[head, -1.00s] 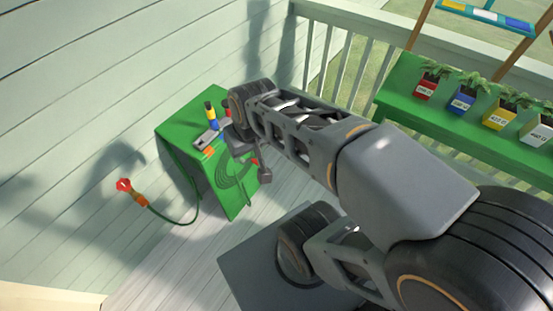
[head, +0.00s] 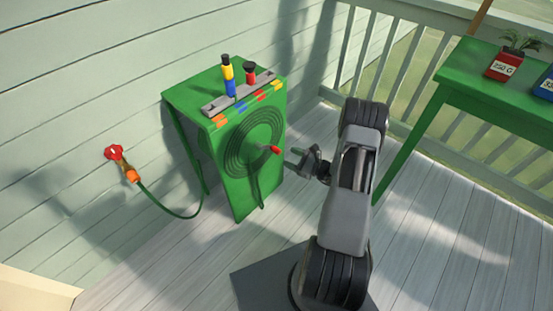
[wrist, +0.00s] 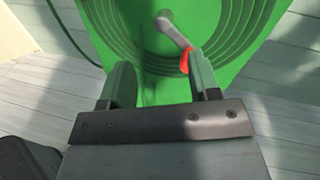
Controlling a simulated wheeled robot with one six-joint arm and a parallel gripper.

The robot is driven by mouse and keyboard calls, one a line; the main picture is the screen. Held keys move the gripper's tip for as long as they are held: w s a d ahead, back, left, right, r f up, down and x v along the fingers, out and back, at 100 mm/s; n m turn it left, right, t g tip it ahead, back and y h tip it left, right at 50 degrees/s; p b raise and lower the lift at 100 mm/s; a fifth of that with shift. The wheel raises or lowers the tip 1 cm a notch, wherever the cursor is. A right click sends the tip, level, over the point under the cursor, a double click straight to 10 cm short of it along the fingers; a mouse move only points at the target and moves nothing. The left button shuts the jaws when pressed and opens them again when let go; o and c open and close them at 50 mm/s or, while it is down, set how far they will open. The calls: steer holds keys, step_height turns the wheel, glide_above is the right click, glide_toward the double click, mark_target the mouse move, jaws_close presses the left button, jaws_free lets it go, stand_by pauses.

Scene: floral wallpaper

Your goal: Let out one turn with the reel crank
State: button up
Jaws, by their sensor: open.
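The reel (head: 250,145) is a dark coil of rings on the front of a green cabinet (head: 215,145). Its grey crank arm (wrist: 172,30) runs from the hub and ends in a red handle (head: 275,149). My gripper (head: 291,160) is just right of the handle in the head view, open and empty. In the wrist view the handle (wrist: 184,61) shows between the open fingers of my gripper (wrist: 160,78), close beside the right fingertip, which partly hides it. I cannot tell whether they touch.
A green hose (head: 175,213) runs from a red-handled tap (head: 113,153) on the left wall. A grey holder (head: 243,98) with coloured tools stands on the cabinet. A green bench (head: 455,75) with pots is at right.

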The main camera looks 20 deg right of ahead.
mark_target(280, 152)
steer(key=d+f+m+t+h+b, duration=0.2)
steer(key=d+f+m+h, duration=0.1)
steer(key=f, duration=0.4)
steer(key=x, duration=0.4)
steer(key=b+x, duration=0.1)
steer(key=x, duration=0.3)
steer(key=r+b+x, duration=0.1)
steer(key=x, duration=0.3)
steer(key=shift+w+d, duration=0.1)
steer(key=shift+w, duration=0.4)
